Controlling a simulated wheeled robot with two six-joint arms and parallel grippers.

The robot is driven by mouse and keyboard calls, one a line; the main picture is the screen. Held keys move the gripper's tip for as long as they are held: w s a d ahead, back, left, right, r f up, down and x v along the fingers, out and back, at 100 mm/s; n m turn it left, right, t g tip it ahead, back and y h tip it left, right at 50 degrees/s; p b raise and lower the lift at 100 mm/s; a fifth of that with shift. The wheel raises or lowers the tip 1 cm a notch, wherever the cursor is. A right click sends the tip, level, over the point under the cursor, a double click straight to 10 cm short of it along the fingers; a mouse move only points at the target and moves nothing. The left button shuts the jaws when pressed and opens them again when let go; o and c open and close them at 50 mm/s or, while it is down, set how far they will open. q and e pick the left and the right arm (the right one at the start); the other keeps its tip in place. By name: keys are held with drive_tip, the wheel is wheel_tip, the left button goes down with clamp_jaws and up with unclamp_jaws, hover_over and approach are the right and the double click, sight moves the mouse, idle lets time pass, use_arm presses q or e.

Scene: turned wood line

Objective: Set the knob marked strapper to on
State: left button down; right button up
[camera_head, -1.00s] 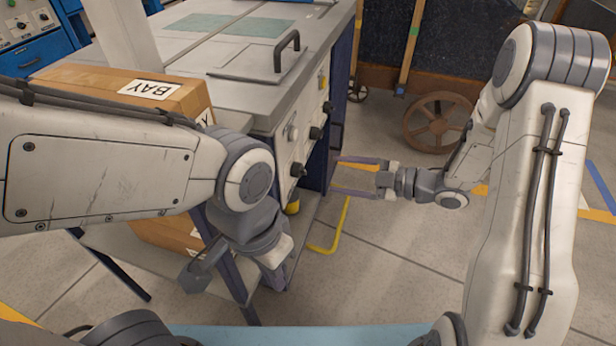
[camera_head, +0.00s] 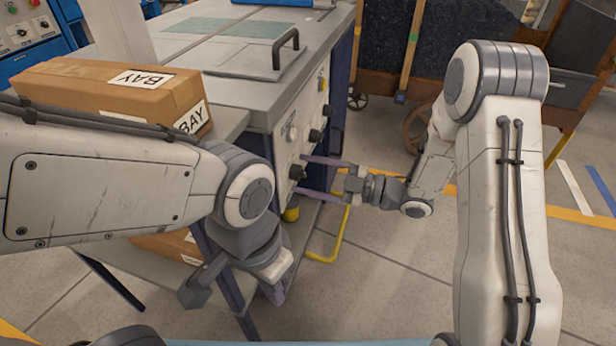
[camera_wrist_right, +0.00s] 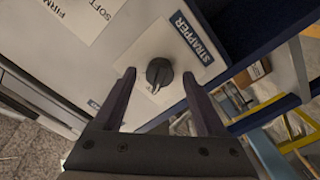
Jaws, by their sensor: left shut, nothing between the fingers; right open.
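The strapper knob (camera_wrist_right: 159,73) is a black round knob on a pale plate beside a blue STRAPPER label (camera_wrist_right: 193,38) in the right wrist view. In the head view the black knob (camera_head: 297,172) is the lowest on the cabinet's side panel. My right gripper (camera_head: 301,174) is open, with its fingers pointing at the panel and one on each side of the knob. Gaps show between knob and fingers in the right wrist view (camera_wrist_right: 158,75). The knob's pointer setting is too small to read. My left gripper (camera_head: 277,296) is shut and empty, low beside the cabinet.
Other controls, such as another black knob (camera_head: 315,135), sit above on the same panel. FIRM and SOFT labels (camera_wrist_right: 88,12) show nearby. A cardboard box (camera_head: 95,84) stands left. A yellow floor rail (camera_head: 340,235) bends below the right gripper. Open floor lies right.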

drive_tip(key=shift+a, duration=0.1)
clamp_jaws()
drive_tip(key=shift+r+m+p, duration=0.15)
drive_tip(key=shift+m+p, duration=0.35)
drive_tip(key=shift+p, duration=0.2)
drive_tip(key=m+p, duration=0.6)
drive_tip(key=p, duration=0.1)
drive_tip(key=shift+r+m+p, duration=0.1)
drive_tip(key=shift+m+p, duration=0.2)
drive_tip(key=m+p, duration=0.2)
drive_tip(key=m, duration=0.1)
drive_tip(key=shift+f+m+p, duration=0.25)
drive_tip(key=shift+m+p, duration=0.45)
drive_tip(key=shift+p, duration=0.1)
drive_tip(key=shift+w, duration=0.1)
unclamp_jaws()
